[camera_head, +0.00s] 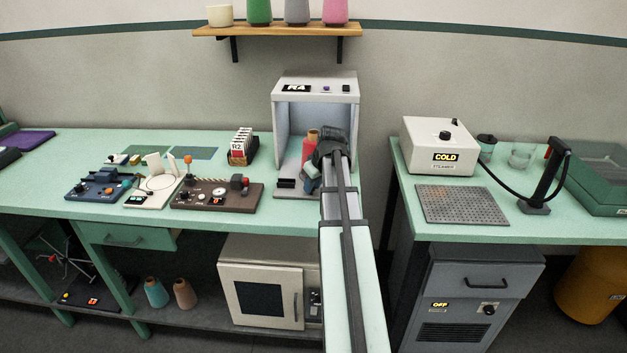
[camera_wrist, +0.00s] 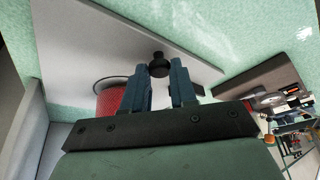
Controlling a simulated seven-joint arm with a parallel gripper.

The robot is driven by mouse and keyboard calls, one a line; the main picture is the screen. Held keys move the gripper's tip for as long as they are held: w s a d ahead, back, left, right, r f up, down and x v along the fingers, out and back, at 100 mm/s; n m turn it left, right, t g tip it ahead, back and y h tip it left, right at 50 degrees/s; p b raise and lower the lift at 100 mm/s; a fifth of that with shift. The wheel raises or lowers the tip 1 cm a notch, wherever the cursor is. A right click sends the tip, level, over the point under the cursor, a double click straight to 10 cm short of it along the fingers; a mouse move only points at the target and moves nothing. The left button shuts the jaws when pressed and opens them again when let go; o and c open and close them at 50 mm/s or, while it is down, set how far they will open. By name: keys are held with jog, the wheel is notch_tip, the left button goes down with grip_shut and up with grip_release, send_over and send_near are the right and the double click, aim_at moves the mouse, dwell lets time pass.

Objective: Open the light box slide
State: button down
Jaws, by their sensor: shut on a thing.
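The light box (camera_head: 316,88) is a pale grey open-fronted cabinet standing at the right end of the left bench. My gripper (camera_head: 313,172) is at its open front, partly hidden by my arm. In the wrist view, a black round knob (camera_wrist: 158,62) stands on a pale grey panel (camera_wrist: 110,45), at the tips of my blue-grey fingers (camera_wrist: 160,84). The fingers are a little apart and shut on the knob. Which part of the box is the slide is hard to tell. A red cone (camera_head: 309,143) stands inside the box; it also shows behind the fingers in the wrist view (camera_wrist: 108,101).
A brown control unit (camera_head: 217,195) and a card holder (camera_head: 240,150) stand left of the box. The right bench holds the steamer (camera_head: 438,146) and a perforated plate (camera_head: 462,204). A gap separates the benches. A shelf (camera_head: 277,30) with cones hangs above.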

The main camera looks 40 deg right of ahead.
jog(key=c, duration=0.9)
grip_release()
jog(key=v, duration=1.4)
jog(key=shift+f, duration=0.1)
